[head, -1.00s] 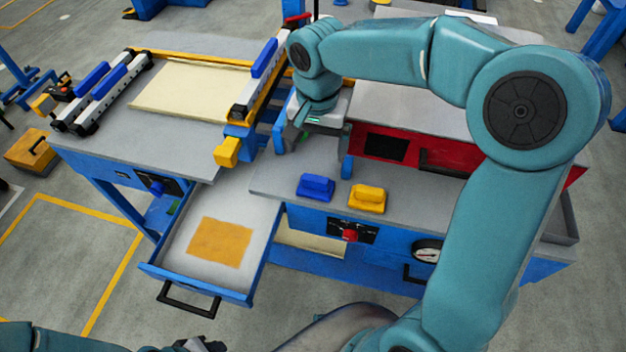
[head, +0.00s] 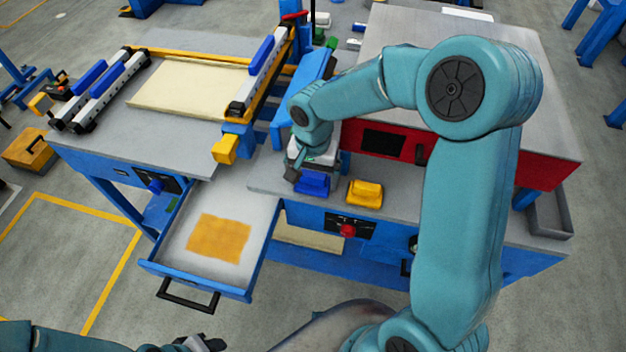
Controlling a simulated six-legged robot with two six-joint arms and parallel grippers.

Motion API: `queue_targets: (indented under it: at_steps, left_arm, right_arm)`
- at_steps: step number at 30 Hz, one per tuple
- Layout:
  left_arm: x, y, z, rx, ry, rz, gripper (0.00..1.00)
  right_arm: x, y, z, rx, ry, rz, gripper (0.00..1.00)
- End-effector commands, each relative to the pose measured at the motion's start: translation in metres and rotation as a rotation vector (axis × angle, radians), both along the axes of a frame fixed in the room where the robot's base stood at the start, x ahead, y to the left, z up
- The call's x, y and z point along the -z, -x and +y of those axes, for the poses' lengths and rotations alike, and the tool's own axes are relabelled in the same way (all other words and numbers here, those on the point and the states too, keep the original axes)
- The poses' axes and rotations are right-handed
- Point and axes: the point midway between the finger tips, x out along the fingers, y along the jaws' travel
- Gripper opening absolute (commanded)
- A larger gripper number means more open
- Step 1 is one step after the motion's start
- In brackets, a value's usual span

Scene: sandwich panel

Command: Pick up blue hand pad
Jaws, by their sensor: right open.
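The blue hand pad (head: 312,184) lies on the grey bench top, near its front edge. A yellow hand pad (head: 365,193) lies just to its right. My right gripper (head: 300,178) is open above and at the back left of the blue pad, with its wrist covering the pad's far part. I cannot tell whether a finger touches the pad. My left gripper (head: 200,344) shows only in part at the bottom edge, and its jaws cannot be made out.
An open drawer (head: 180,252) with an orange sheet (head: 219,236) juts out at the left front. A yellow-ended clamp bar (head: 224,149) stands left of my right gripper. A red unit (head: 450,155) stands behind the pads. A red knob (head: 347,231) is on the bench front.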

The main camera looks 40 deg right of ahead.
Motion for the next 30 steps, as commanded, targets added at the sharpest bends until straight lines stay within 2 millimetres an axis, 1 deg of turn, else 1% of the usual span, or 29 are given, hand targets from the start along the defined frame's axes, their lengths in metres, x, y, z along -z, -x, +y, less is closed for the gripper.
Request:
queue_targets:
  at_steps: [1,2,3,4,14,17,19,23,30]
  left_arm:
    - [0.0,0.0,0.0,0.0,0.0,0.0,0.39]
    - [0.0,0.0,0.0,0.0,0.0,0.0,0.39]
    - [0.0,0.0,0.0,0.0,0.0,0.0,0.39]
    - [0.0,0.0,0.0,0.0,0.0,0.0,0.39]
    - [0.0,0.0,0.0,0.0,0.0,0.0,0.39]
    - [0.0,0.0,0.0,0.0,0.0,0.0,0.39]
    - [0.0,0.0,0.0,0.0,0.0,0.0,0.39]
    - [0.0,0.0,0.0,0.0,0.0,0.0,0.39]
    - [-0.001,0.0,0.0,0.0,0.0,0.0,0.39]
  right_arm:
    - [0.0,0.0,0.0,0.0,0.0,0.0,0.87]
    - [0.0,0.0,0.0,0.0,0.0,0.0,0.77]
    - [0.0,0.0,0.0,0.0,0.0,0.0,0.64]
    - [0.0,0.0,0.0,0.0,0.0,0.0,0.55]
    - [-0.002,0.0,0.0,0.0,0.001,-0.001,0.54]
    - [-0.008,0.0,0.0,-0.001,0.002,-0.001,0.54]
    - [-0.016,-0.001,0.0,-0.001,0.002,-0.003,0.54]
    - [-0.04,-0.001,0.0,0.0,0.001,-0.006,0.54]
    - [-0.104,-0.001,0.0,-0.001,0.001,-0.007,0.54]
